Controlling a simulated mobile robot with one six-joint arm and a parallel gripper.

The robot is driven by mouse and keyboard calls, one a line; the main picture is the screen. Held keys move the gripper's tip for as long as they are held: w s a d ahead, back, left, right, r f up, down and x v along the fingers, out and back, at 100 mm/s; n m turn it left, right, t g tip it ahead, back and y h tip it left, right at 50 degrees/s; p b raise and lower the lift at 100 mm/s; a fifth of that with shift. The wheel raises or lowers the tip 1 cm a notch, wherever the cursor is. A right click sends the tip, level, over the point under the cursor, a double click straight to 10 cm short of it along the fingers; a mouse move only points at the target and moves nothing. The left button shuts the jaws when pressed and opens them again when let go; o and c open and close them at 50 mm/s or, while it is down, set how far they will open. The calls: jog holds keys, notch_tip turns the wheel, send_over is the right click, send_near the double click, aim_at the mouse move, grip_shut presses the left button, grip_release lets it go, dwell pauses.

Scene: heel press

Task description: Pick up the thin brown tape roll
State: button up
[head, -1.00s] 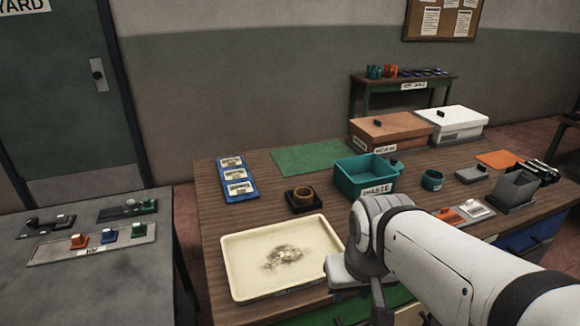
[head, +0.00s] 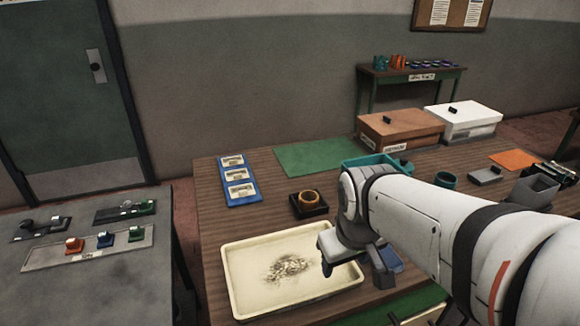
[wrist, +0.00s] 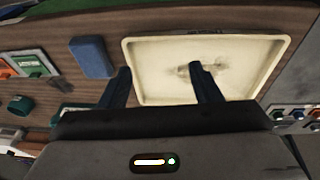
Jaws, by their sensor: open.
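A brown tape roll (head: 309,197), a small ring, sits on a square black holder (head: 297,212) on the wooden table, behind the cream tray. My gripper (head: 352,268) is over the right side of the cream tray, nearer to me than the roll and to its right, apart from it. In the wrist view my gripper (wrist: 159,67) shows two dark fingers spread apart with nothing between them; the tray lies beyond. I cannot make out the brown roll in the wrist view.
The cream tray (head: 238,283) holds a dark smudge. Blue card rack (head: 240,194), green mat (head: 290,150) and teal bin (head: 360,161), partly hidden by my arm, stand around the roll. A teal roll (head: 447,180) is at right. A blue block (wrist: 92,57) lies beside the tray.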

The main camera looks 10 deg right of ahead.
jog(key=shift+o, duration=0.8)
jog(key=w+r+n+p, duration=0.2)
jog(key=w+n, duration=0.3)
jog(key=w, duration=0.2)
jog(key=shift+w+d+r+h, duration=0.15)
jog(key=shift+d+r+h, duration=0.1)
jog(key=shift+h, duration=0.05)
jog(key=n+h+p, duration=0.1)
jog(key=n+p, duration=0.7)
jog(key=n, duration=1.3)
send_near(308, 194)
jog(key=shift+n+t, duration=0.4)
jog(key=f, duration=0.4)
jog(key=d+f+p, duration=0.1)
jog(key=f, duration=0.2)
jog(key=shift+s+f, duration=0.1)
jog(key=shift+s, duration=0.2)
jog(key=shift+h, duration=0.3)
jog(key=c, duration=0.8)
